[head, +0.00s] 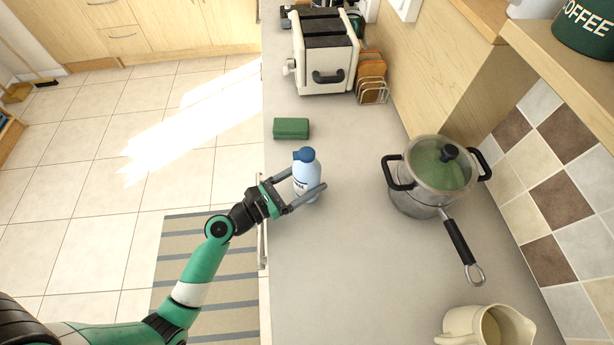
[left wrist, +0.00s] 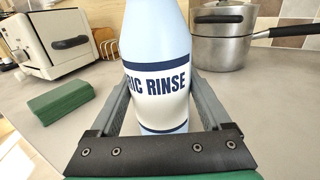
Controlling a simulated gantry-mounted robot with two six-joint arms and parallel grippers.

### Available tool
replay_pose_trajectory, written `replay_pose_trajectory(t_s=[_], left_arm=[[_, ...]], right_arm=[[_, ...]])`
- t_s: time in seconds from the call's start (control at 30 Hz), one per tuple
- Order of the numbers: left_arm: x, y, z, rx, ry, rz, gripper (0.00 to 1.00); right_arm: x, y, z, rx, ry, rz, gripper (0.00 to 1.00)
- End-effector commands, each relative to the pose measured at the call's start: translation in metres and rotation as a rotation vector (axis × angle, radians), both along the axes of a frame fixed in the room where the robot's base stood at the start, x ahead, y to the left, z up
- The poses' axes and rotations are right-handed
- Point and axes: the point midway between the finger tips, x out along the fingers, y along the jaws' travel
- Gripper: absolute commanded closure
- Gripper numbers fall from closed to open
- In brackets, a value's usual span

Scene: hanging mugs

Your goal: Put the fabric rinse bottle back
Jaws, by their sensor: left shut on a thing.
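The fabric rinse bottle (head: 307,176) is pale blue and white with a dark blue cap. It is upright at the left edge of the grey counter (head: 340,250). My left gripper (head: 308,193) reaches in from the left and is shut around the bottle's body, one finger on each side. In the left wrist view the bottle (left wrist: 160,75) stands between the two fingers, its "RINSE" label facing the camera. Whether its base touches the counter is hard to tell. My right gripper is not in view.
A green sponge (head: 291,128) lies just behind the bottle. A toaster (head: 325,55) and a toast rack (head: 371,80) stand farther back. The middle counter is clear.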

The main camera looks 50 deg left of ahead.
Motion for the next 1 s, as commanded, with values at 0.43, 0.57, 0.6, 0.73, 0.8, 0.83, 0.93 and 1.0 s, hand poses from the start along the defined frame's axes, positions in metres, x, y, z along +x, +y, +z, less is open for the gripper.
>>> replay_pose_trajectory(t_s=[0.43, 0.57, 0.6, 0.73, 0.8, 0.83, 0.93, 1.0], left_arm=[[0.0002, 0.0002, -0.0029, 0.0, -0.002, 0.0, 1.0], [0.0001, 0.0001, -0.0055, 0.0, -0.002, 0.0, 1.0], [0.0002, 0.0001, -0.0062, 0.0, -0.002, 0.0, 1.0], [0.0001, 0.0001, -0.0056, 0.0, -0.002, 0.0, 0.0], [0.0001, 0.0001, -0.0057, 0.0, -0.002, 0.0, 0.0], [0.0001, 0.0001, -0.0058, 0.0, -0.002, 0.0, 0.0], [-0.0001, -0.0002, -0.0073, 0.0, 0.002, -0.001, 0.0], [-0.0007, -0.0006, -0.0071, -0.001, 0.002, -0.002, 0.0]], right_arm=[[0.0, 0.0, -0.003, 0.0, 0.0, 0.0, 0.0], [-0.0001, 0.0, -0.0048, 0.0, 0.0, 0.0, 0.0], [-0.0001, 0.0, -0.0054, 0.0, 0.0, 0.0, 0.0], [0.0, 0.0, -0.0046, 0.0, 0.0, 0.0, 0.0], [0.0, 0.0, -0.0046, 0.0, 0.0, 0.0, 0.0], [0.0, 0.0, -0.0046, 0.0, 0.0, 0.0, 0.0], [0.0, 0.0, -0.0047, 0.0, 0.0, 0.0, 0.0], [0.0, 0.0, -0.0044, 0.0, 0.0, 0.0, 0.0]])
